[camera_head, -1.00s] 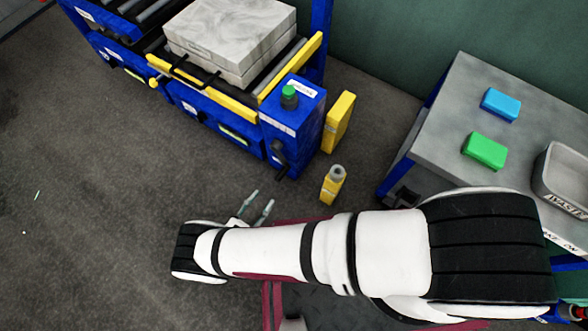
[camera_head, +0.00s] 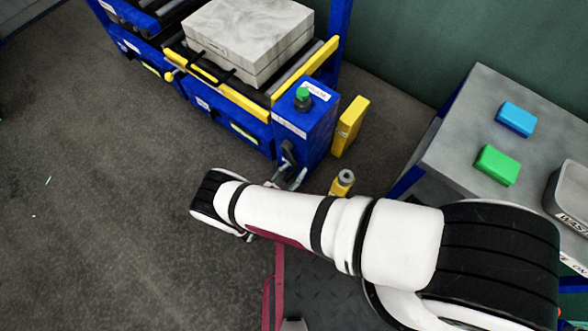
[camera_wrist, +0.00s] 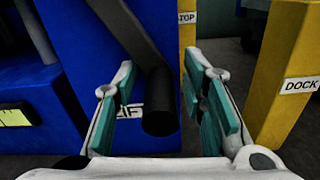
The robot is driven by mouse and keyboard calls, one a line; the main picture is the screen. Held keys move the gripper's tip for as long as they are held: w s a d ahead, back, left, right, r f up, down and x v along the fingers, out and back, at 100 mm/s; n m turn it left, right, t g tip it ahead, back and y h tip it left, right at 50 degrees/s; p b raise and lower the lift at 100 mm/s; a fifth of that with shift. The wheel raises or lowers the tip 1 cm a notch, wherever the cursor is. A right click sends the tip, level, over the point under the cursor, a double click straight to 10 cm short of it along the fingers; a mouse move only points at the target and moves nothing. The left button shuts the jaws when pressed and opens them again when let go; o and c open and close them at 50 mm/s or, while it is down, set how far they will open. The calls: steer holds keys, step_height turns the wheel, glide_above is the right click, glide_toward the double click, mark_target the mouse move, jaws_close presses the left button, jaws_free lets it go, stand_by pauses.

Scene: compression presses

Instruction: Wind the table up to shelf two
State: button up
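The lift table (camera_head: 235,98) has black rollers and yellow rails and carries a grey marbled block (camera_head: 250,38). Beside it stands a blue control box (camera_head: 305,120) with a green button on top. A black crank handle (camera_head: 288,152) sits on the box's front face. In the wrist view the crank's round grip (camera_wrist: 160,105) points toward the camera between my fingers, partly covering a label on the blue face. My gripper (camera_head: 293,178) is open at the crank; in the wrist view its teal pads (camera_wrist: 165,115) stand apart on both sides of the grip, with gaps showing.
A yellow post labelled DOCK (camera_wrist: 285,75) stands right of the box. A short yellow post (camera_head: 342,182) is close to my arm. A grey side table (camera_head: 450,140) holds blue and green blocks and a tray. The floor at left is clear.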

steer(key=shift+w+d, duration=0.1)
jaws_close()
steer(key=shift+a+f+m, duration=0.2)
steer(key=shift+f+m, duration=0.1)
steer(key=shift+m, duration=0.1)
stand_by(0.4)
